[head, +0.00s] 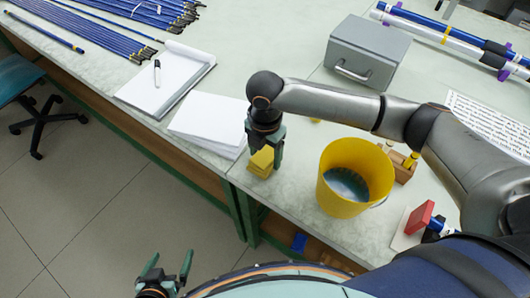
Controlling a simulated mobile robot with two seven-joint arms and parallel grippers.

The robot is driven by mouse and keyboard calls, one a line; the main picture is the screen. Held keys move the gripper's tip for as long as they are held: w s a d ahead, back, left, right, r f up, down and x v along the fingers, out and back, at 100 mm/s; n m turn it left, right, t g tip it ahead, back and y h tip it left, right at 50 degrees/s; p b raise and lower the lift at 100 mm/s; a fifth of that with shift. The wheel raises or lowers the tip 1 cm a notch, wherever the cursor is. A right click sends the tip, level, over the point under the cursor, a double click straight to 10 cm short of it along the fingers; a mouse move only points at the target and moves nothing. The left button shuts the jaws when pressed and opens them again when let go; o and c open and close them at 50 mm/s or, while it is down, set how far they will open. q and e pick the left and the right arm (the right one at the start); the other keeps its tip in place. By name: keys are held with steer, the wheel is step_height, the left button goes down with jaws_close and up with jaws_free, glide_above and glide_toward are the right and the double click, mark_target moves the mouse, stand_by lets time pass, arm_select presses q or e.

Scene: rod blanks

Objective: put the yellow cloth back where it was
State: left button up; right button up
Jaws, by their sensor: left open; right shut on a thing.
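The folded yellow cloth (261,162) is at the front edge of the bench, just left of the yellow bucket. My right gripper (265,150) points down and is shut on the cloth. I cannot tell whether the cloth touches the bench top. My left gripper (169,262) is open and empty, low over the floor in front of the bench.
A yellow bucket (329,195) with dark liquid stands right of the cloth. White paper (210,118), a notepad with a pen (157,73), blue rods (95,38) and a grey box (368,45) lie around. A wooden block (403,172) is behind the bucket.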

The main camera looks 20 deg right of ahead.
mark_target(265, 155)
steer(key=shift+f, duration=0.1)
steer(key=o, duration=1.3)
step_height(265, 155, up, 12)
steer(key=shift+r+p, duration=0.2)
steer(key=shift+p, duration=0.3)
